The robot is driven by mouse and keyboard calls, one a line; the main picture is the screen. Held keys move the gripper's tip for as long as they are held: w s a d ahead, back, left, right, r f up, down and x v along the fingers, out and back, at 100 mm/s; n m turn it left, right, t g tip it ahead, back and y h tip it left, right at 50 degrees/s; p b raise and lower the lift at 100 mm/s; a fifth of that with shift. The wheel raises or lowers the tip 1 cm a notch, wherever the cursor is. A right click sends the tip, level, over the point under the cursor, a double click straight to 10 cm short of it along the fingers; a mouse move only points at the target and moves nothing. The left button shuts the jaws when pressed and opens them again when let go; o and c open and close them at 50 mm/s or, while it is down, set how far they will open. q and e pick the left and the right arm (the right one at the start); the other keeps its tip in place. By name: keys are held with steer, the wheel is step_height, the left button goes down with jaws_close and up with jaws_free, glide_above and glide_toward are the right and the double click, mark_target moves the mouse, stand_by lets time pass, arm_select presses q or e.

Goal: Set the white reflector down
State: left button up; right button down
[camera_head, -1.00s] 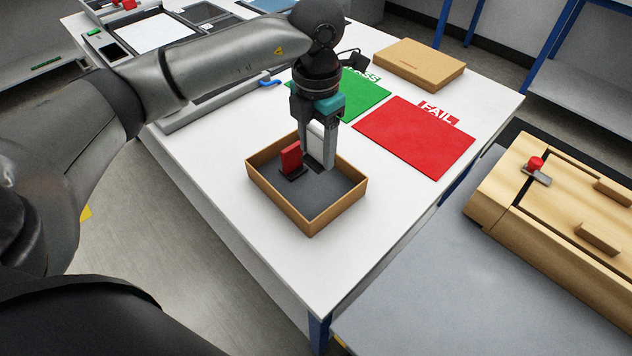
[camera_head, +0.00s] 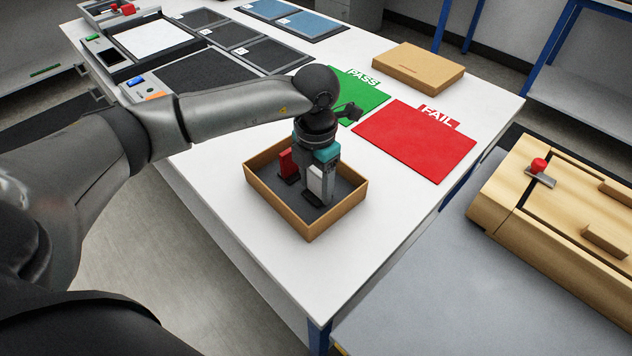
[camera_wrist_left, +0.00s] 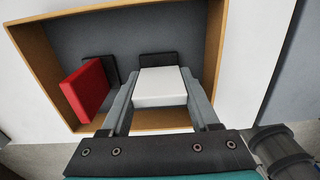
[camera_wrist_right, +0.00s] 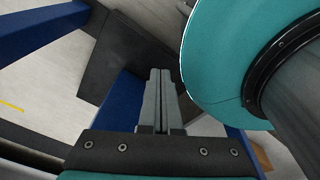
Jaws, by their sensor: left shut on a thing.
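The white reflector (camera_head: 315,180) is between the fingers of my left gripper (camera_head: 318,198), low inside a tan-walled open box (camera_head: 312,232) with a dark floor. In the left wrist view the white reflector (camera_wrist_left: 160,87) has a finger along each side, and a dark base piece (camera_wrist_left: 158,59) shows beyond it. A red reflector (camera_head: 287,164) on a dark base stands in the same box, to the left; it also shows in the left wrist view (camera_wrist_left: 88,90). Whether the white one touches the floor I cannot tell. My right gripper (camera_wrist_right: 159,75) is shut and empty in the right wrist view.
The green PASS mat (camera_head: 365,95) and red FAIL mat (camera_head: 415,142) lie behind the box. A closed cardboard box (camera_head: 418,68) stands beyond them. A wooden case (camera_head: 555,200) is at the right. The white table (camera_head: 265,245) is bare in front of the box.

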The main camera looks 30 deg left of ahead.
mark_target(316, 171)
arm_select(q)
steer(key=shift+f, duration=0.2)
steer(key=o, duration=1.4)
arm_select(e)
steer(key=shift+f, duration=0.1)
arm_select(q)
steer(key=shift+r, duration=0.1)
arm_select(e)
steer(key=shift+d, duration=0.1)
arm_select(q)
step_height(316, 171, up, 6)
steer(key=shift+r+p, duration=0.25)
steer(key=shift+p, duration=0.55)
step_height(316, 171, up, 4)
steer(key=shift+r+p, duration=0.2)
steer(key=shift+p, duration=0.15)
steer(key=shift+r, duration=0.7)
arm_select(e)
steer(key=shift+g, duration=0.3)
steer(key=s+a+r, duration=0.2)
steer(key=shift+s+a+r, duration=0.15)
steer(key=shift+s+a, duration=0.1)
steer(key=shift+s, duration=0.15)
